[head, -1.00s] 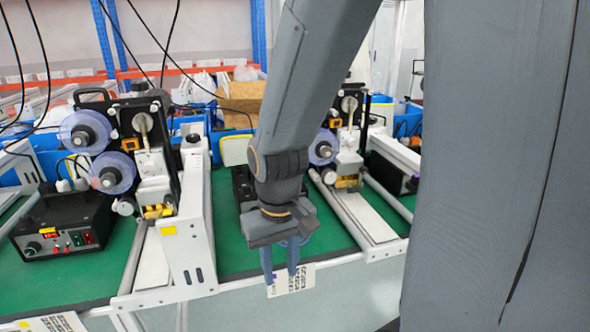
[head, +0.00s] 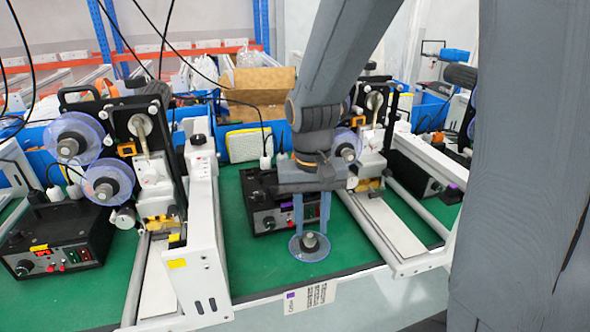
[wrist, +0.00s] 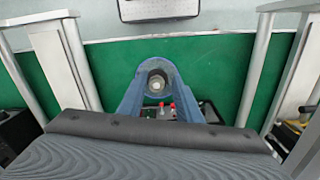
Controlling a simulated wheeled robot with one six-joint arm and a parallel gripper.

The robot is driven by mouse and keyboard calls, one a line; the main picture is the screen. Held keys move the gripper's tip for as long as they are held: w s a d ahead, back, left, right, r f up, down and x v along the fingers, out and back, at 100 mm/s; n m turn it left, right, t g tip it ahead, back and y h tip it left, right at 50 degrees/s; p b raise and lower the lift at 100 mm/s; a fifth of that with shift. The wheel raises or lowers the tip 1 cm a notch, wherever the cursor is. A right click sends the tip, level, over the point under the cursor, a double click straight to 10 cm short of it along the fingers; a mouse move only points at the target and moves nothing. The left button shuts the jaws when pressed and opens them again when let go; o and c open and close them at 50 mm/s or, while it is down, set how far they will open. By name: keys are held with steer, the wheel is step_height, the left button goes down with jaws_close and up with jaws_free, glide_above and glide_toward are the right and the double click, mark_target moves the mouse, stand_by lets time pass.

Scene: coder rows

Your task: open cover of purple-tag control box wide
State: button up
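A black control box with a small purple tag (head: 453,186) stands at the far right in the head view, partly hidden behind a white rail. I cannot tell how its cover stands. Contact cannot be told.
A black control box with a yellow tag (head: 60,245) stands at the left. White coder machines and rails (head: 207,235) flank the middle bay. A paper label with a purple square (head: 308,297) hangs on the table's front edge. Green table (head: 250,275) is clear left of the disc.

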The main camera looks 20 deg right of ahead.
steer(key=w+r+m+g+h+p, duration=0.1)
steer(key=w+r+m+g+p, duration=0.1)
steer(key=w+r+m+p, duration=0.8)
steer(key=w+f, duration=0.1)
steer(key=f, duration=0.1)
steer(key=f+n+b, duration=0.1)
steer(key=f, duration=0.1)
steer(key=w+f+n+b, duration=0.1)
steer(key=f, duration=0.1)
steer(key=shift+w+d+f, duration=0.35)
steer(key=shift+d, duration=0.05)
jaws_close()
